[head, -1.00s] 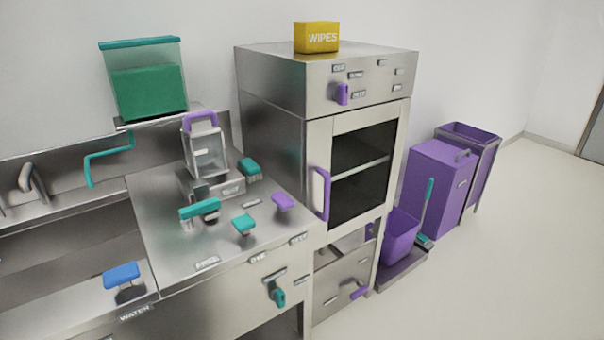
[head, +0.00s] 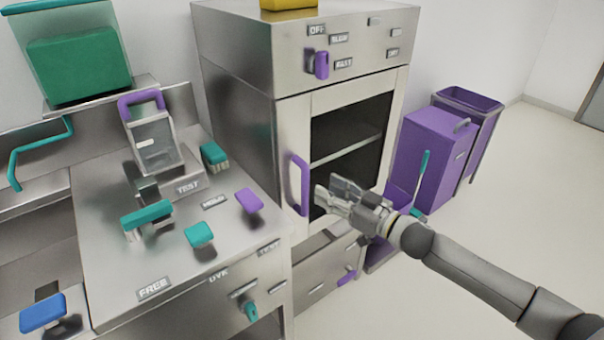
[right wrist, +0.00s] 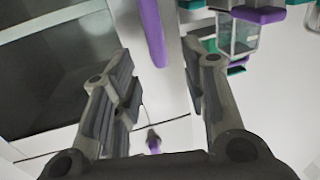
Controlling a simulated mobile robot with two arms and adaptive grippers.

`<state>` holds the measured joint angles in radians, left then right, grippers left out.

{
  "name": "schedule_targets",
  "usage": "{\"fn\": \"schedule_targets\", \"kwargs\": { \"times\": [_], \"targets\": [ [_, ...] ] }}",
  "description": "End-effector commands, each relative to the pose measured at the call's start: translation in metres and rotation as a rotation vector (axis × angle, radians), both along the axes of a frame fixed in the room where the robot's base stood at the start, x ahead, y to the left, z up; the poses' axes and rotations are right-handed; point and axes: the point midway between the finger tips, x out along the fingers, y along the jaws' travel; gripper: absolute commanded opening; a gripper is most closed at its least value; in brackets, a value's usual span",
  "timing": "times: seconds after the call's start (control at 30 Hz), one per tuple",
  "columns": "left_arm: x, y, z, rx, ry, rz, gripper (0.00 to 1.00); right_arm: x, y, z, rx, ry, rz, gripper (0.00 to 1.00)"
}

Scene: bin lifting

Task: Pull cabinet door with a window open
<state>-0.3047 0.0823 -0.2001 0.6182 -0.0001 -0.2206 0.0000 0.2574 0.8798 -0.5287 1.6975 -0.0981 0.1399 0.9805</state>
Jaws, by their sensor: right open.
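The cabinet door with a window (head: 298,132) is shut on the tall steel cabinet in the head view. Its vertical purple handle (head: 299,186) is on the door's left side. My right gripper (head: 324,196) is open and empty, in front of the lower window, just right of the handle. In the right wrist view the purple handle (right wrist: 152,32) shows above and between the two open fingers (right wrist: 160,85), ahead of them. I cannot tell the exact gap to it. My left gripper is not in view.
A steel counter (head: 110,255) with teal and purple knobs and a clear dispenser (head: 154,142) stands left of the cabinet. Purple bins (head: 430,160) stand to the right. A drawer (head: 318,275) sits below the door. The floor at right is clear.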

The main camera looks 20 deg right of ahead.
Motion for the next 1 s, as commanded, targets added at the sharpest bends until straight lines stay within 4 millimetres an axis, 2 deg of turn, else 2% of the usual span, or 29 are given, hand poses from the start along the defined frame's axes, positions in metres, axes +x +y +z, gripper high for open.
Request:
{"fn": "schedule_targets", "kwargs": {
  "times": [0.17,0.5,0.7,0.97,1.0],
  "targets": [
    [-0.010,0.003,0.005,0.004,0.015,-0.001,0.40,0.025,0.015,0.003,0.001,-0.003,-0.001,0.41],
    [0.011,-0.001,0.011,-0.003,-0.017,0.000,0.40,0.066,0.039,0.001,-0.001,-0.001,-0.003,0.41],
    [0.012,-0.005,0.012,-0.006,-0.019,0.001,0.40,0.074,0.044,0.000,-0.001,0.000,-0.002,0.41],
    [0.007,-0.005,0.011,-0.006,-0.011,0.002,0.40,0.074,0.044,0.000,-0.001,0.000,-0.002,0.41],
    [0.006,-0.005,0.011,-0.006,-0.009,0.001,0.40,0.074,0.044,0.000,-0.001,0.000,-0.002,0.36]
  ]
}}
